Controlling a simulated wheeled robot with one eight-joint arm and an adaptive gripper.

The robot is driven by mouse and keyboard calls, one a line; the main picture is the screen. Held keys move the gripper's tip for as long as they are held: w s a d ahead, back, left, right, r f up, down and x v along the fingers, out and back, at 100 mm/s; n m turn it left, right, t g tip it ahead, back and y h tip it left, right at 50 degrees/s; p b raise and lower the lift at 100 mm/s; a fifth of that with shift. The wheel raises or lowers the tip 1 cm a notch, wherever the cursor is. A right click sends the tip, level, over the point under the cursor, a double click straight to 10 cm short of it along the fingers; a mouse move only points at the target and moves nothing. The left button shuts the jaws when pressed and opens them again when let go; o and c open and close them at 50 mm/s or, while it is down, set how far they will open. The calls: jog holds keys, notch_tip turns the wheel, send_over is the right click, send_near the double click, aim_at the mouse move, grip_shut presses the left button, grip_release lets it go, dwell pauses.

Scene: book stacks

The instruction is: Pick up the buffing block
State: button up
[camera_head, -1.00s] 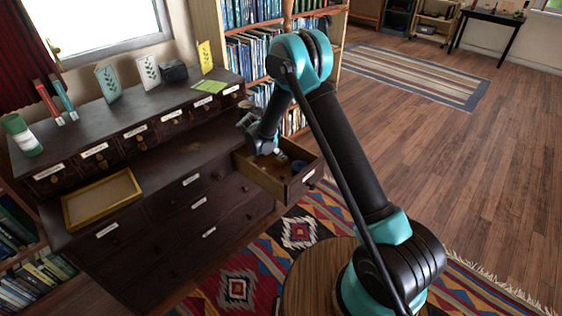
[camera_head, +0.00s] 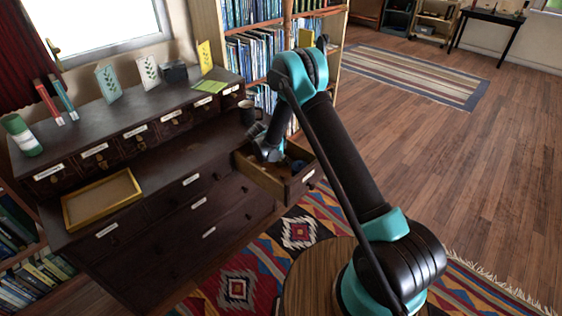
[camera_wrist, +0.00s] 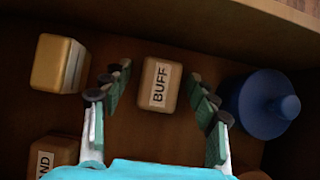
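The buffing block (camera_wrist: 158,85) is a small tan block with a white label reading "BUFF". It lies in the open drawer, in the middle of the wrist view. My gripper (camera_wrist: 160,88) is open, with one finger on each side of the block and a gap on both sides. I cannot tell how far the fingertips are above the drawer floor. In the head view my gripper (camera_head: 262,145) is at the open drawer (camera_head: 268,183), and the block is hidden there.
A yellowish block (camera_wrist: 60,64) lies left of the fingers. Another labelled block (camera_wrist: 58,152), reading "ND", is at the lower left. A blue round knobbed object (camera_wrist: 264,104) is close to the right finger. The drawer wall (camera_wrist: 225,22) runs along the top.

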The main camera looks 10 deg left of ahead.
jog(key=c, duration=1.1)
jog(key=shift+r, duration=0.1)
notch_tip(320, 180, up, 20)
jog(key=o, duration=0.6)
jog(key=c, duration=0.3)
jog(key=shift+a, duration=0.1)
jog(key=shift+c, duration=0.2)
